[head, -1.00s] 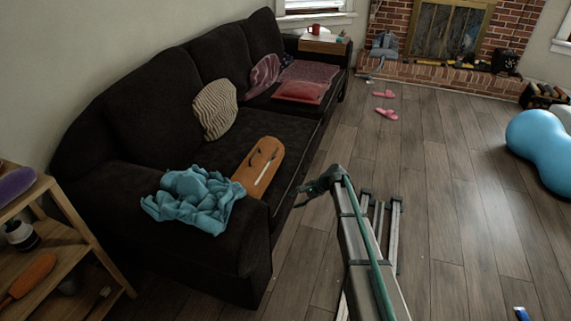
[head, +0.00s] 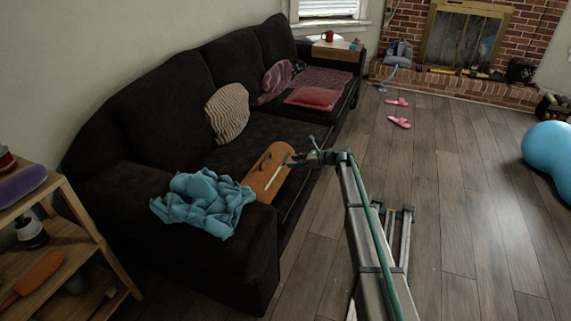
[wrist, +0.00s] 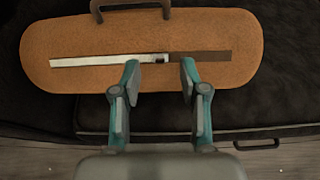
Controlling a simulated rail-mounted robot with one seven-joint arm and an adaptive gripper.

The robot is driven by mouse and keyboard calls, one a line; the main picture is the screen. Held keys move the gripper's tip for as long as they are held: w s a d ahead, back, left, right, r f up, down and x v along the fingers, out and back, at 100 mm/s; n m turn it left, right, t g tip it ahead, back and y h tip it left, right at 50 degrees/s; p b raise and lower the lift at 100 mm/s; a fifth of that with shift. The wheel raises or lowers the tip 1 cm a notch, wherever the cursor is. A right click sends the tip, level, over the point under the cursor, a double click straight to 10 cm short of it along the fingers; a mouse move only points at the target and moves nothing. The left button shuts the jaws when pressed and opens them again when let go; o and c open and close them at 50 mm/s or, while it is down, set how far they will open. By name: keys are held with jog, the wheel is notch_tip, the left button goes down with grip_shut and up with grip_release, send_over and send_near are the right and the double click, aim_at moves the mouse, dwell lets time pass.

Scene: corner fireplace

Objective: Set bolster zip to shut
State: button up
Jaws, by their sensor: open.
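The orange bolster (head: 262,178) lies on the dark sofa seat beside the near armrest, and it fills the upper part of the wrist view (wrist: 90,38). Its zip shows as a straight strip, pale on the left (wrist: 100,60) and brown on the right (wrist: 205,56). A small dark zip slider (wrist: 160,57) sits where the two meet. A dark handle (wrist: 130,8) is on the bolster's far side. My gripper (wrist: 160,72) is open and empty, its fingertips on either side of the slider in the picture. In the head view my gripper (head: 292,160) is at the bolster's right end; contact cannot be told.
A crumpled blue cloth (head: 203,203) lies on the near armrest (head: 240,245). A striped cushion (head: 228,112) and a red cushion (head: 313,97) are farther along the sofa. A wooden shelf (head: 85,225) stands at left. Floor right of the sofa is mostly clear.

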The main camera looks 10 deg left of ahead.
aim_at(286, 162)
jog(key=shift+x, duration=2.4)
jog(key=shift+d, duration=0.1)
grip_shut()
